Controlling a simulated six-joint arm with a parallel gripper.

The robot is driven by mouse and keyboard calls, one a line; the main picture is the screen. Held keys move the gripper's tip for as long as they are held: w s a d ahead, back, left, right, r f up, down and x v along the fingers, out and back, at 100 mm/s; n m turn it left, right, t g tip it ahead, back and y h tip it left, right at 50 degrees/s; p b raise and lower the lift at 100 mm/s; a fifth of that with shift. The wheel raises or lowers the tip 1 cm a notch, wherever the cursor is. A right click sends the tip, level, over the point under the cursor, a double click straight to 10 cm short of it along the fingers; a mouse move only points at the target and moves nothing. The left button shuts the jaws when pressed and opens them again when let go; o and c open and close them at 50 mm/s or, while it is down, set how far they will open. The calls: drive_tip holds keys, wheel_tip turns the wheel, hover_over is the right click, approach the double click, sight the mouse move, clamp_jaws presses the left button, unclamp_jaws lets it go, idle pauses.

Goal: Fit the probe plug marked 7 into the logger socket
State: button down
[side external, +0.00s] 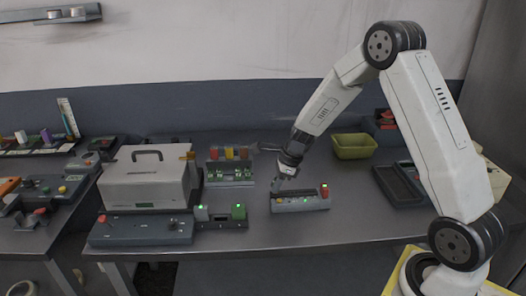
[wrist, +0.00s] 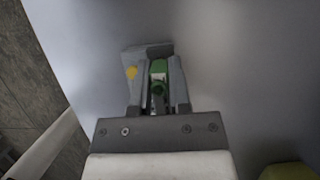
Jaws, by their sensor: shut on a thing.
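My gripper (side external: 286,180) points down over the left part of a low grey unit (side external: 301,205) on the bench. This unit has a yellow button near its left end and a red part at its right end. In the wrist view my gripper (wrist: 159,93) is shut on a green plug-like piece (wrist: 158,68). A grey block with a yellow dot (wrist: 132,72) lies just beyond and beside the fingers, seemingly the same unit. I cannot tell whether the green piece touches it or sits in it. No 7 is readable, and the socket itself is hidden or too small to make out.
A pale case (side external: 147,188) stands on the left, with a grey panel (side external: 140,230) in front. A unit with green lights (side external: 221,216) is left of my gripper. Behind are a rack with coloured parts (side external: 230,172) and a green bin (side external: 354,147). Dark trays (side external: 397,187) lie right.

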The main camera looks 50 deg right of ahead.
drive_tip(key=shift+f, duration=0.45)
idle(0.4)
drive_tip(key=c, duration=0.5)
unclamp_jaws()
drive_tip(key=shift+r, duration=0.15)
drive_tip(key=v, duration=0.7)
drive_tip(key=shift+s+r, duration=0.15)
drive_tip(key=shift+r, duration=0.1)
